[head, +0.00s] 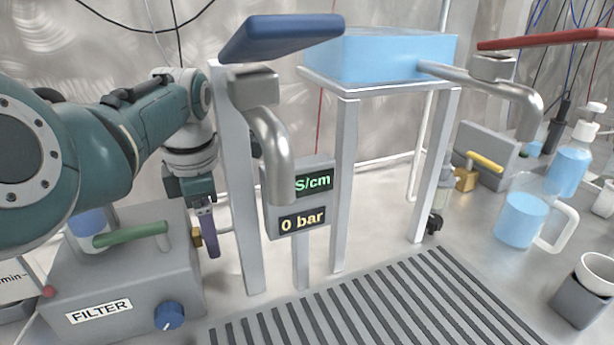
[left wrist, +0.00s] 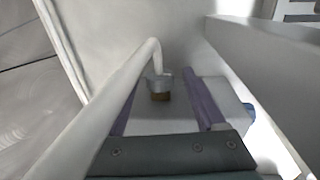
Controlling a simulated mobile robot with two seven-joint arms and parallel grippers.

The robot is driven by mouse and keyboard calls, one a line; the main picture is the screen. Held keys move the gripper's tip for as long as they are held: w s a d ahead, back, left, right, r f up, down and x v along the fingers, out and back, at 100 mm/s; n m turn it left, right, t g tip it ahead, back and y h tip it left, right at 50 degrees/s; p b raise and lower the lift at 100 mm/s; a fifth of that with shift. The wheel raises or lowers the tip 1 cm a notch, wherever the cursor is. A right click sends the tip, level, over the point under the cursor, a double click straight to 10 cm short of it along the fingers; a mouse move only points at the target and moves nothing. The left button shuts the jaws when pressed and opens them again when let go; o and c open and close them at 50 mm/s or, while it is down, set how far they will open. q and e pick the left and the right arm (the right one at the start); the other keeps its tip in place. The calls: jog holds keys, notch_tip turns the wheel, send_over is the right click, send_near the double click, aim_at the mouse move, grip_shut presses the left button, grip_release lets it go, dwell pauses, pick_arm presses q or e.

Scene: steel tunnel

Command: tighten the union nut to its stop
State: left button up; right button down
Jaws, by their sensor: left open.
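In the left wrist view, a grey collar that looks like the union nut (left wrist: 159,81) sits at the end of a white pipe (left wrist: 125,88), against a brass fitting (left wrist: 160,97). In the head view, the brass fitting (head: 197,237) shows on the side of the FILTER box (head: 130,270); the nut cannot be made out there. My left gripper (head: 209,236) points down beside that fitting. Its purple fingers are open, and in the left wrist view (left wrist: 163,85) the nut appears between them. I cannot tell whether they touch it. My right gripper is not in view.
A steel frame with a blue tank (head: 380,57) and a blue lever (head: 282,36) stands close right of my left arm. A slotted drain grate (head: 370,310) lies in front. Bottles and a jug (head: 522,218) stand right.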

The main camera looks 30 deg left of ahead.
pick_arm(q)
grip_shut()
jog(key=b, duration=0.2)
jog(key=f+g+h+b, duration=0.1)
jog(key=b, duration=0.2)
jog(key=shift+w+a+f, duration=0.1)
jog(key=shift+w+a, duration=0.1)
jog(key=g+h+b, duration=0.1)
jog(key=h+b, duration=0.1)
jog(key=b, duration=1)
jog(key=shift+w+a+g, duration=0.1)
jog(key=shift+g, duration=0.2)
jog(key=shift+r+b, duration=0.3)
jog(key=shift+r, duration=0.2)
grip_release()
jog(key=shift+r, duration=0.1)
